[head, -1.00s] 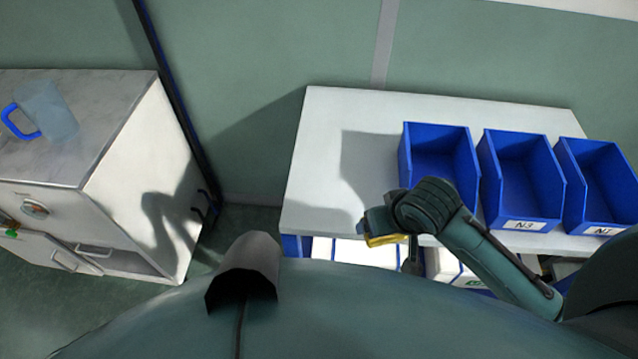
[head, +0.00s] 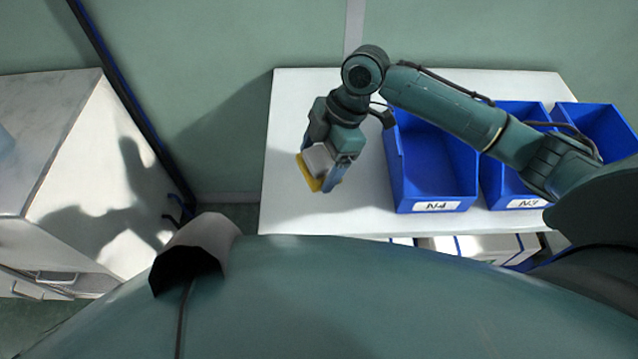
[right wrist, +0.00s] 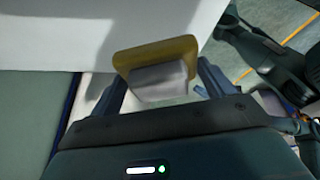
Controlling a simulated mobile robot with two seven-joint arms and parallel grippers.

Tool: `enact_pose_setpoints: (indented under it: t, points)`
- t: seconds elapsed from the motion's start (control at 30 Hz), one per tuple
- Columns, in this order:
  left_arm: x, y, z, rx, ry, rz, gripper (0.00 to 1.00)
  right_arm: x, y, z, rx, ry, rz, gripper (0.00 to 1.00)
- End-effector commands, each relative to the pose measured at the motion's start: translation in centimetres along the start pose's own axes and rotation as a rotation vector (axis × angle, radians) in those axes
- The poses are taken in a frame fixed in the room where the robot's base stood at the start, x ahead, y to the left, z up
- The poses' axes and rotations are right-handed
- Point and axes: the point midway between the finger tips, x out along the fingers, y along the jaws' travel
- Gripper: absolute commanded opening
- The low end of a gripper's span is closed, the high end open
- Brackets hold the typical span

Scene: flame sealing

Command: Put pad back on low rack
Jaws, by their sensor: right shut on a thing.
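The pad (head: 307,174) is a yellow slab with a pale grey block on it. It also shows in the right wrist view (right wrist: 155,54), between the fingers. My right gripper (head: 330,168) is shut on the pad's grey part and holds it at the left part of the white rack top (head: 285,130). I cannot tell whether the pad touches the surface. A lower level of the rack with white boxes (head: 470,245) shows partly below the top's front edge. My left gripper is not in view.
Blue bins (head: 432,160) stand on the rack top, to the right of my gripper, partly covered by my arm. A white cabinet (head: 90,170) stands at the left, with a gap of floor between it and the rack. The rack top's left end is clear.

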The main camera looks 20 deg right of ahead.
Motion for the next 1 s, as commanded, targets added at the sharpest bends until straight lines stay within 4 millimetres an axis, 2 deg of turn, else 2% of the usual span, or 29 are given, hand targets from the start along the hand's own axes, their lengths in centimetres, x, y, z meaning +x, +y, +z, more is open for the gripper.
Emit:
enact_pose_setpoints:
  t: [0.1, 0.33, 0.5, 0.87, 0.9, 1.0]
  points:
    - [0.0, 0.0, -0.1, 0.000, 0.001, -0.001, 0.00, 2.0, -0.1, 0.8, 0.002, 0.000, -0.002, 0.56]
    - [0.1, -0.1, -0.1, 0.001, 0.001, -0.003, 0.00, 3.7, 0.0, 1.5, 0.003, 0.000, 0.000, 0.56]
    - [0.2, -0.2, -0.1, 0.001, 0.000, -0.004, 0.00, 6.0, -0.1, 2.4, 0.004, 0.000, -0.001, 0.56]
    - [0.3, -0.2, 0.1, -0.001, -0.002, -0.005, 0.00, 6.6, 0.0, 2.7, 0.001, 0.000, 0.002, 0.56]
    - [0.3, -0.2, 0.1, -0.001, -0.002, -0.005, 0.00, 6.5, 0.0, 2.7, 0.001, 0.000, 0.003, 0.83]
    - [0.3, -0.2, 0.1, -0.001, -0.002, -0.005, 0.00, 6.5, 0.0, 2.7, 0.001, 0.000, 0.002, 0.92]
